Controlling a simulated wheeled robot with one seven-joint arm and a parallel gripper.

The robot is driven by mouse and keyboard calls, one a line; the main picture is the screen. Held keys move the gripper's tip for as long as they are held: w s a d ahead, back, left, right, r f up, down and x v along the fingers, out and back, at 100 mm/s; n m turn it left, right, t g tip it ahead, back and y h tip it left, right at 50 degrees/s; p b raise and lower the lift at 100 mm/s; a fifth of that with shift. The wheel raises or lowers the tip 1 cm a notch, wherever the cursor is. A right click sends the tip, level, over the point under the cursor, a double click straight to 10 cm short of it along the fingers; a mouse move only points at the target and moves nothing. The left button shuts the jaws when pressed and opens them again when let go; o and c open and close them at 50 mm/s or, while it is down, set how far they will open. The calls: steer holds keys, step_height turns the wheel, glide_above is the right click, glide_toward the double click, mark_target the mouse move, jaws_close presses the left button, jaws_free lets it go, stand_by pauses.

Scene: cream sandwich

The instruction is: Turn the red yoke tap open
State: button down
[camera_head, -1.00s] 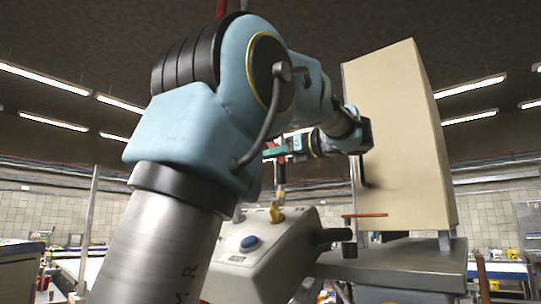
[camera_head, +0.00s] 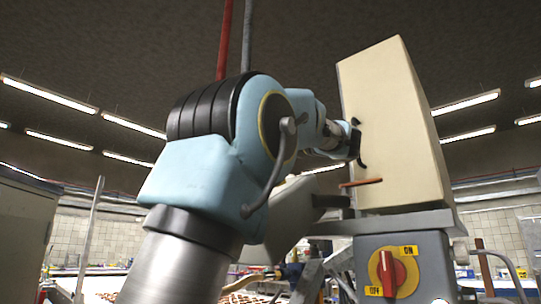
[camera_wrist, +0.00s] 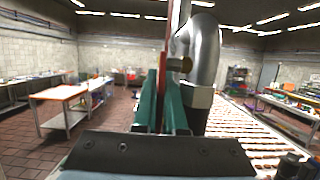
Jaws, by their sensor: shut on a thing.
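In the wrist view, the teal fingers of my gripper (camera_wrist: 164,106) stand upright and close together. They are shut on the red yoke tap (camera_wrist: 162,74), which shows as a narrow red upright strip above and between them. A small brass-coloured end (camera_wrist: 180,64) sits just right of the red strip, against a thick curved steel pipe (camera_wrist: 207,50). The fingers hide the lower part of the tap, so its turned angle is hard to tell.
In the head view, a tall cream hopper (camera_head: 390,125) stands right of my arm, with a red-orange bar (camera_head: 361,182) at its base. Below is a grey box with a red rotary switch (camera_head: 392,272). A long belt with rows of pieces (camera_wrist: 240,122) runs right in the wrist view.

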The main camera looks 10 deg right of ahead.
steer(key=shift+t+y+b, duration=0.3)
steer(key=shift+t+b, duration=0.1)
steer(key=shift+b, duration=0.35)
steer(key=c, duration=1.3)
jaws_free()
steer(key=shift+o, duration=0.2)
steer(key=b+v, duration=0.4)
steer(key=v, duration=0.6)
steer(key=shift+s+d+b, duration=0.2)
steer(key=shift+d+b, duration=0.05)
steer(key=shift+b, duration=0.1)
steer(key=shift+f, duration=0.1)
